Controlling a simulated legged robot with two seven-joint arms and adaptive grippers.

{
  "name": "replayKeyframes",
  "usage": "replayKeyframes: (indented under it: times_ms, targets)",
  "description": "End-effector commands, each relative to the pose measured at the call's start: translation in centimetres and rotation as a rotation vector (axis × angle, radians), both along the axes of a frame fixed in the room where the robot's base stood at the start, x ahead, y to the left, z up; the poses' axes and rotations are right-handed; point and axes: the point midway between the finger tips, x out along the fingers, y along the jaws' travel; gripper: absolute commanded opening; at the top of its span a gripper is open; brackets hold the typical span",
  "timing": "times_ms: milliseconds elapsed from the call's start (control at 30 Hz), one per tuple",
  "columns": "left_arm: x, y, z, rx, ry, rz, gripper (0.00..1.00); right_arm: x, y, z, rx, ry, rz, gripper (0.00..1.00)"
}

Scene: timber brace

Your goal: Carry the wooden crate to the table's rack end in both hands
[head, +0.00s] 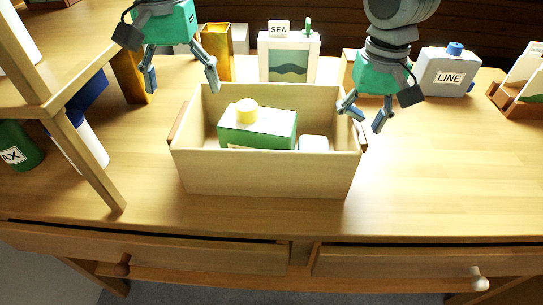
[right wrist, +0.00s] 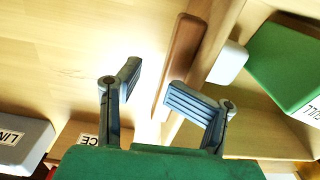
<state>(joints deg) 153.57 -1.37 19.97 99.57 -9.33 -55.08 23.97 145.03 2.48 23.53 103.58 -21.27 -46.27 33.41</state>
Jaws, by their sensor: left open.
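The wooden crate (head: 265,176) stands upright on the table in the middle of the head view. It holds a green box with a yellow cap (head: 257,125) and a small white item (head: 313,143). A brown handle strip is on each end; the right one (right wrist: 185,55) shows in the right wrist view. My left gripper (head: 181,82) is open and empty above the crate's back left corner. My right gripper (head: 366,113) is open by the crate's right end. In the right wrist view its fingers (right wrist: 149,82) are beside the handle, one overlapping it; contact cannot be told.
A wooden rack (head: 84,165) stands on the table at left, with a green container (head: 18,145) and a white bottle (head: 88,143). A gold container (head: 217,50), SEA box (head: 289,58) and LINE jug (head: 445,72) stand behind.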

Motion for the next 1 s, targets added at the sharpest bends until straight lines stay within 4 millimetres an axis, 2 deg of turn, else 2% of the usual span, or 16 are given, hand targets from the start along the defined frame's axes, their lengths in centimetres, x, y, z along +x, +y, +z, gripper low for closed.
replayKeyframes:
  times_ms: [133, 367, 400, 533, 567, 867, 1000]
  targets:
    - [0.0, 0.0, 0.8, 0.0, 0.001, -0.001, 0.8, 0.0, 0.0, -0.1, -0.001, 0.002, 0.0, 0.33]
    - [0.0, 0.0, 0.8, 0.0, 0.001, -0.001, 0.8, -0.1, 0.0, -0.1, -0.001, 0.002, 0.0, 0.33]
    - [0.0, 0.0, 0.8, 0.0, 0.001, -0.001, 0.8, -0.1, 0.0, -0.1, -0.001, 0.002, 0.0, 0.37]
    - [0.0, 0.0, 0.8, 0.0, 0.001, -0.001, 0.8, -0.1, 0.0, -0.1, 0.0, 0.002, 0.001, 0.82]
    - [0.0, 0.0, 0.8, 0.0, 0.001, -0.001, 0.8, -0.1, 0.0, -0.1, 0.0, 0.002, 0.001, 0.85]
    - [0.0, 0.0, 0.8, 0.0, 0.001, -0.001, 0.8, -0.1, 0.1, -0.1, 0.0, 0.002, 0.001, 0.85]
    - [-0.1, 0.0, 0.8, 0.0, 0.001, -0.001, 0.8, 0.0, 0.1, 1.2, 0.0, -0.001, 0.0, 0.85]
